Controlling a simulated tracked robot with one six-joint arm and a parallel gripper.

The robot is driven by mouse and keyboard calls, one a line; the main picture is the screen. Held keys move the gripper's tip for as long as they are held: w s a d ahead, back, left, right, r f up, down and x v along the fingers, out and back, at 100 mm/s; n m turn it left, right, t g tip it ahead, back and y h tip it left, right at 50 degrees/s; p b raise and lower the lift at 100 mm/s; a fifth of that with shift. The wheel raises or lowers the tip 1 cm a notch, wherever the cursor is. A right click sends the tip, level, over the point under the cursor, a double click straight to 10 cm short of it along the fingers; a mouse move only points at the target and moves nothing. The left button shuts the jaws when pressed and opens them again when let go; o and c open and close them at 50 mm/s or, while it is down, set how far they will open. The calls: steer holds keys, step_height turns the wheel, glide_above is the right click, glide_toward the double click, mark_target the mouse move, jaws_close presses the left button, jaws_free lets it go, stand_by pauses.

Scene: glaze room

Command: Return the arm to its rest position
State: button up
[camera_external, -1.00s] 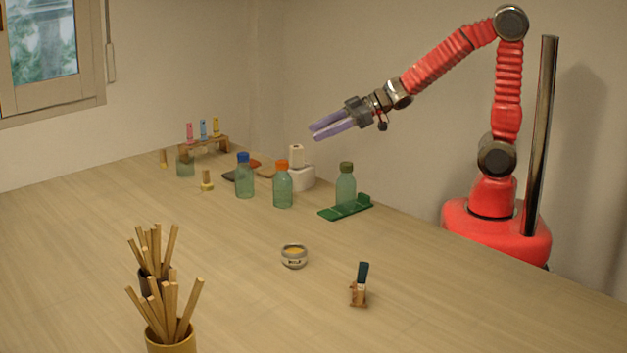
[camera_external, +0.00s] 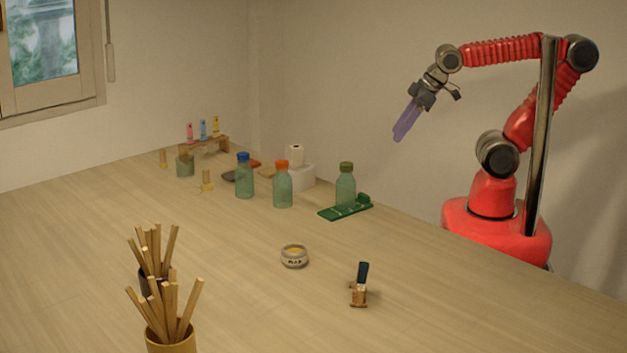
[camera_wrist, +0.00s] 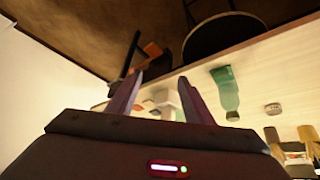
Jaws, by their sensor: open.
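My gripper (camera_external: 403,130) has purple fingers and hangs in the air above the back right part of the table, pointing down and a little left. It is empty and touches nothing. My red arm is folded back, with its elbow high on the right. In the wrist view my gripper (camera_wrist: 158,98) shows its two fingers spread apart, with nothing between them close by.
A bottle with a dark green cap (camera_external: 346,187) stands on a green tray (camera_external: 330,213) below my gripper. Bottles with orange (camera_external: 283,185) and blue (camera_external: 244,177) caps stand left. A small jar (camera_external: 294,257), a clip-like thing (camera_external: 359,288) and stick cups (camera_external: 171,342) are nearer.

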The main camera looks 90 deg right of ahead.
steer(key=shift+s+a+f+g+y, duration=0.1)
steer(key=shift+s+a+g+y, duration=0.05)
steer(key=shift+s+a, duration=0.35)
steer(key=shift+s+a+g+y, duration=0.15)
steer(key=shift+s+a, duration=0.1)
steer(key=shift+s, duration=0.3)
stand_by(0.5)
